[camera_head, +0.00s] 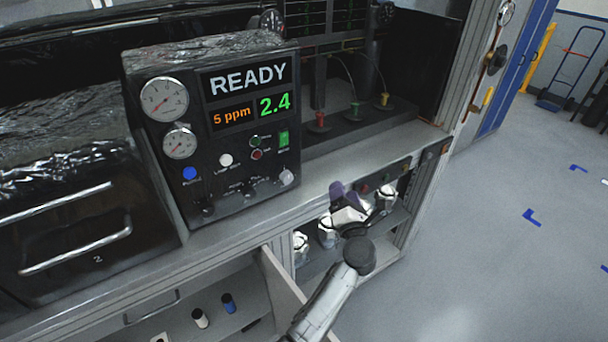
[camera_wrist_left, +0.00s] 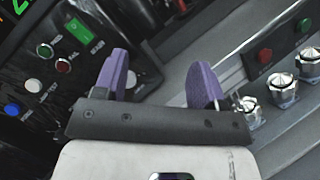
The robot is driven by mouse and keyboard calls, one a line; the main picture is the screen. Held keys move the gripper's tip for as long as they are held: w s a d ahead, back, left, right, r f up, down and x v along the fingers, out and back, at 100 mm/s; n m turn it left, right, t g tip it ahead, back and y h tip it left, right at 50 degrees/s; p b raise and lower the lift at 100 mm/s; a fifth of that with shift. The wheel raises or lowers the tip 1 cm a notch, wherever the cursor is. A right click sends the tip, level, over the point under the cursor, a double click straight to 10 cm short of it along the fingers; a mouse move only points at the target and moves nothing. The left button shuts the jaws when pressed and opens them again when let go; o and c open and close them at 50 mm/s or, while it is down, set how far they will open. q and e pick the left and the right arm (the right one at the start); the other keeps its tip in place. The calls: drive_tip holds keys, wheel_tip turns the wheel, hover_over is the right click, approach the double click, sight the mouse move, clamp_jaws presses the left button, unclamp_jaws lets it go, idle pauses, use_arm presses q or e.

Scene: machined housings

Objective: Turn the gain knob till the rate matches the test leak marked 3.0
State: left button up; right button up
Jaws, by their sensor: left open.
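The black instrument (camera_head: 215,130) on the bench reads READY, 5 ppm in orange and 2.4 in green. A pale knob (camera_head: 287,177) sits low at its panel's right corner; its label is unreadable, so I cannot confirm it is the gain knob. In the left wrist view a pale knob (camera_wrist_left: 131,80) shows partly hidden behind one finger. My left gripper (camera_head: 340,192), with purple fingertips, is open and empty, right of the instrument and apart from it; it also shows in the left wrist view (camera_wrist_left: 158,68). Several silver fittings (camera_head: 327,232) stand below the bench; no 3.0 mark is legible. My right gripper is out of view.
A blue button (camera_head: 189,173), a white button (camera_head: 226,160) and a green switch (camera_head: 283,138) share the panel. Red and green buttons (camera_wrist_left: 265,56) sit above the fittings in the wrist view. A cabinet door (camera_head: 282,283) stands open below.

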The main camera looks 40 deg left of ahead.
sight(289, 180)
use_arm(q)
drive_tip(key=s+a+f+n+g+y, duration=0.35)
drive_tip(key=s+a+n+g, duration=0.2)
drive_tip(key=n+g, duration=0.3)
drive_tip(key=shift+h, duration=0.45)
drive_tip(key=x, duration=1.2)
drive_tip(key=shift+w+a, duration=0.1)
drive_tip(key=shift+a, duration=0.15)
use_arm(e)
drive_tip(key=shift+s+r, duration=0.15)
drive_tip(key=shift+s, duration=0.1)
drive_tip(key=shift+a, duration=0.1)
use_arm(q)
drive_tip(key=c, duration=0.9)
drive_tip(key=shift+p, duration=0.3)
drive_tip(key=shift+c, duration=0.2)
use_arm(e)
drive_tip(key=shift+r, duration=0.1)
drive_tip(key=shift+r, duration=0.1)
